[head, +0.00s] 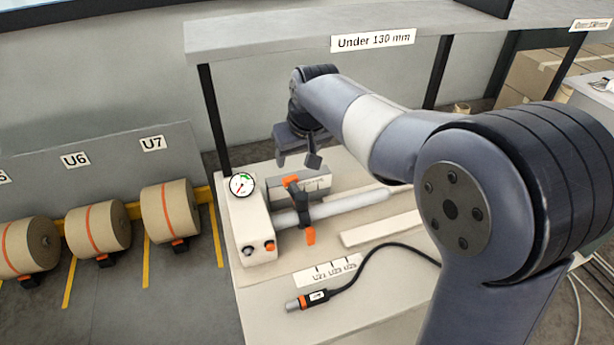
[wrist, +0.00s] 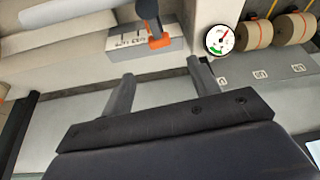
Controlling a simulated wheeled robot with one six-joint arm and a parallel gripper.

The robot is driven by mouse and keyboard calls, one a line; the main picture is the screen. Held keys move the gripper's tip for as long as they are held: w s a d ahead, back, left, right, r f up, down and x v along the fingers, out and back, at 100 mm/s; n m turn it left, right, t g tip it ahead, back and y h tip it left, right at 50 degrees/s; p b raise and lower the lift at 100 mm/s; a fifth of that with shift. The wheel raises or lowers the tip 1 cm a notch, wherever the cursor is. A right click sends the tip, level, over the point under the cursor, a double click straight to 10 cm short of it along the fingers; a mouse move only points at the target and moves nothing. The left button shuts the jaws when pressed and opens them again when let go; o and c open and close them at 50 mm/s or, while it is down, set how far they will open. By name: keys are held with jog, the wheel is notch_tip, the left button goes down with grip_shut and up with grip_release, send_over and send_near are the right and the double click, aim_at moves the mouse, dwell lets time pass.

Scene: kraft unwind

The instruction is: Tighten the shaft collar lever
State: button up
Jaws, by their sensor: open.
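The shaft collar (head: 302,208) is dark and sits around the light grey shaft (head: 350,203), beside the white gauge housing (head: 258,222). An orange tip shows at its far end and another orange piece (head: 310,235) at its near end; I cannot tell which is the lever. In the wrist view a dark part with an orange end (wrist: 159,42) shows above the gap between my fingers. My gripper (head: 297,161) is open and empty, above and behind the collar, apart from it. Its two fingers also show in the wrist view (wrist: 163,74).
A grey labelled block (head: 316,184) lies behind the shaft. The round gauge (head: 242,185) stands at the left. A black cable with an orange-banded plug (head: 307,299) lies in front. The shelf (head: 290,36) overhangs the bench. Several kraft rolls (head: 170,212) stand at left.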

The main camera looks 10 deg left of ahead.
aim_at(291, 178)
jog(key=p+x, duration=0.1)
jog(key=x, duration=0.9)
jog(key=shift+w+f, duration=0.1)
jog(key=shift+f, duration=0.25)
jog(key=shift+c, duration=0.4)
grip_shut()
